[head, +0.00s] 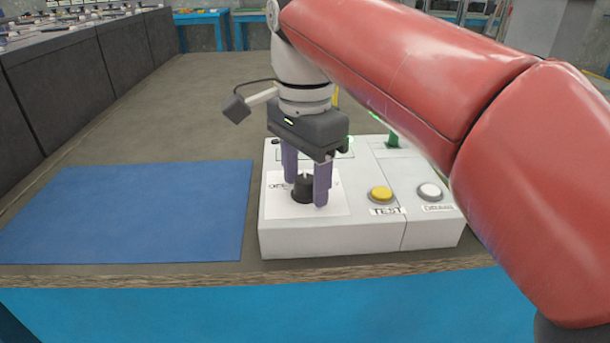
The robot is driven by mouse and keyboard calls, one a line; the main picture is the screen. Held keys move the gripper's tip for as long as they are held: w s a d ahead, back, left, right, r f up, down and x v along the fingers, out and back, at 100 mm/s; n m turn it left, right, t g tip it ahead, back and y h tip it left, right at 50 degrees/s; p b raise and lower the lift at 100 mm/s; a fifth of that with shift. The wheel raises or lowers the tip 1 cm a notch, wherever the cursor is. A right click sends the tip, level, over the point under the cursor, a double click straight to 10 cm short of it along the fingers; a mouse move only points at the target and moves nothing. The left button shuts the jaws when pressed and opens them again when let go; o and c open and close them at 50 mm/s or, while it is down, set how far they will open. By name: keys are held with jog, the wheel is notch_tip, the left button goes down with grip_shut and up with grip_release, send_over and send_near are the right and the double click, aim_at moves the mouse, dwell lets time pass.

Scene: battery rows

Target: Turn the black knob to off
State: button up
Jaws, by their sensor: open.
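The black knob (303,190) stands on a pale label plate on the left part of a white control box (330,236). A light pointer mark shows on top of the knob. Lettering at the label's left edge is too small to read surely. My gripper (306,187) points down over the knob, with one purple finger on its left and the other on its right front. The jaws are open around the knob. I cannot tell whether either finger touches it. The right finger covers part of the knob's right side and the label there.
A yellow button (381,194) marked TEST and a white button (429,191) sit right of the knob. A green part (392,138) rises at the box's back. A blue mat (130,212) lies left on the table. Dark panels (60,90) line the far left.

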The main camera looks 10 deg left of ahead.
jog(key=shift+c, duration=0.4)
jog(key=c, duration=0.9)
jog(key=shift+r+n+p, duration=0.1)
jog(key=shift+n+p, duration=0.2)
jog(key=shift+n, duration=0.1)
jog(key=shift+r+n+p, duration=0.1)
jog(key=shift+n+p, duration=0.4)
jog(key=n+p, duration=0.2)
jog(key=n, duration=0.2)
jog(key=shift+p, duration=0.4)
jog(key=n+p, duration=0.2)
jog(key=n, duration=0.4)
